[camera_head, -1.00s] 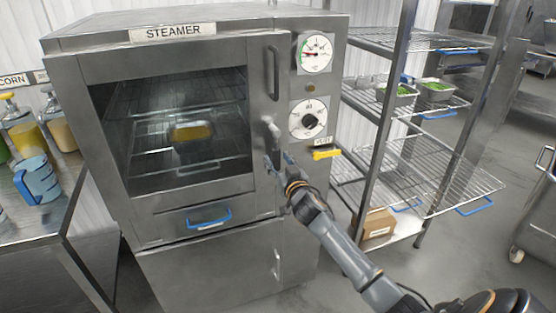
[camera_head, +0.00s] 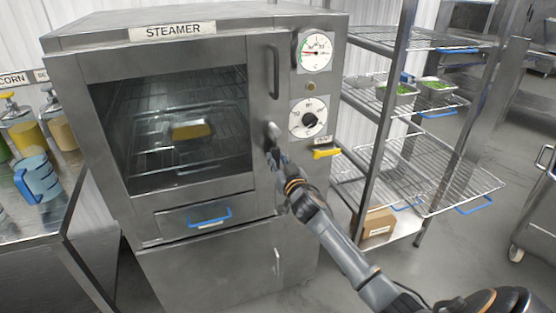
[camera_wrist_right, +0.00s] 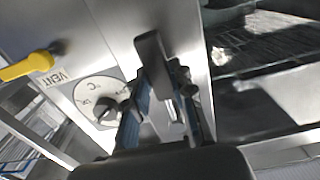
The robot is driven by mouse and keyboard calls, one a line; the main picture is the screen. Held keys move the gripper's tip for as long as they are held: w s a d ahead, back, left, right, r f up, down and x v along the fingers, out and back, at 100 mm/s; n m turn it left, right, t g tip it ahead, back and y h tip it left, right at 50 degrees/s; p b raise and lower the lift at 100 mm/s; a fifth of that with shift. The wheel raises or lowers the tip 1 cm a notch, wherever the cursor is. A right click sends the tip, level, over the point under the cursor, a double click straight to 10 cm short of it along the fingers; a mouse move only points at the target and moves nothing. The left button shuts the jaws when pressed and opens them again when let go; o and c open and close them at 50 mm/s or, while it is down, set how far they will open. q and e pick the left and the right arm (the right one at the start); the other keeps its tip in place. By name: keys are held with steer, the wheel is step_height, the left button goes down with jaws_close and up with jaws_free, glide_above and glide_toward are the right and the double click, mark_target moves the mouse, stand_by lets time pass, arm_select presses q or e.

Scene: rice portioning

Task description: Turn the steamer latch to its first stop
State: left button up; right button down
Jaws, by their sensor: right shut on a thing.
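The steamer (camera_head: 235,55) stands with its windowed door closed. Its latch (camera_head: 271,132) is a small metal handle on the door's right edge, left of the lower dial. My right gripper (camera_head: 277,157) reaches up from the lower right and is shut on the latch's lower part. In the right wrist view, the dark latch (camera_wrist_right: 150,52) runs down between my blue-edged fingers (camera_wrist_right: 165,108). The fingers hide part of the latch in both views. My left gripper is not in view.
A dial (camera_head: 308,118) and a yellow vent lever (camera_head: 326,153) sit just right of the latch. A vertical door handle (camera_head: 274,72) is above it. A wire rack (camera_head: 440,180) stands at the right. A tray with yellow food (camera_head: 192,131) is inside the steamer.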

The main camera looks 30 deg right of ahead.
steer(key=shift+w+a+r+m, duration=0.1)
steer(key=shift+a+m, duration=0.35)
steer(key=shift+m, duration=0.15)
steer(key=shift+w+a+r+m, duration=0.1)
steer(key=shift+a+m, duration=0.35)
steer(key=shift+m, duration=0.15)
steer(key=m, duration=0.1)
steer(key=a+m+p, duration=0.1)
steer(key=a+r+m, duration=0.1)
steer(key=shift+w+a, duration=0.1)
steer(key=shift+w, duration=0.15)
steer(key=shift+s+a+r+m+p, duration=0.1)
steer(key=shift+a+r+m+p, duration=0.15)
steer(key=shift+m, duration=0.25)
steer(key=shift+a+r+m+p, duration=0.55)
steer(key=shift+r+m, duration=0.2)
steer(key=shift+m, duration=0.15)
steer(key=shift+w+f, duration=0.1)
steer(key=shift+w, duration=0.15)
steer(key=shift+m, duration=0.3)
